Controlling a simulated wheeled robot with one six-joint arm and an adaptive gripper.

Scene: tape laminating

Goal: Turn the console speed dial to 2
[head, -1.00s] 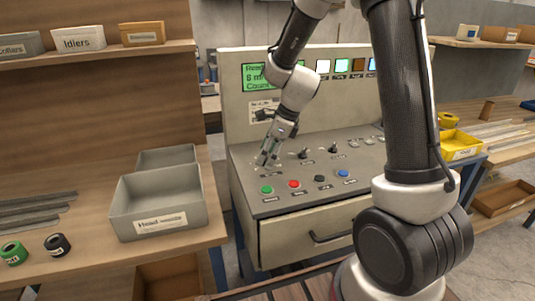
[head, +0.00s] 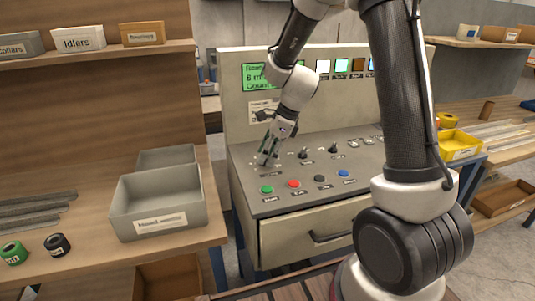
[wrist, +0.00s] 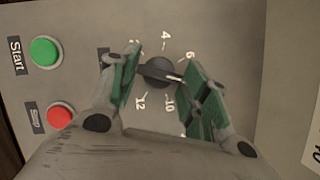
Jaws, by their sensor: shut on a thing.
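The speed dial (wrist: 158,71) is a dark round knob with a pale pointer line, on the grey console panel (wrist: 220,30). The numbers 4, 6, 10 and 12 show around it; others are hidden behind my fingers. The pointer aims right in the wrist view, between 6 and 10, toward my right finger. My gripper (wrist: 163,62) has its green-padded fingers on either side of the dial, shut on it. In the head view my gripper (head: 266,160) reaches down to the left part of the console top, and the dial is mostly hidden there.
A green Start button (wrist: 44,51) and a red button (wrist: 60,115) lie left of the dial in the wrist view. Black (head: 319,180) and blue (head: 343,174) buttons and two black knobs (head: 303,154) are farther right. A lit display (head: 255,77) stands behind.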

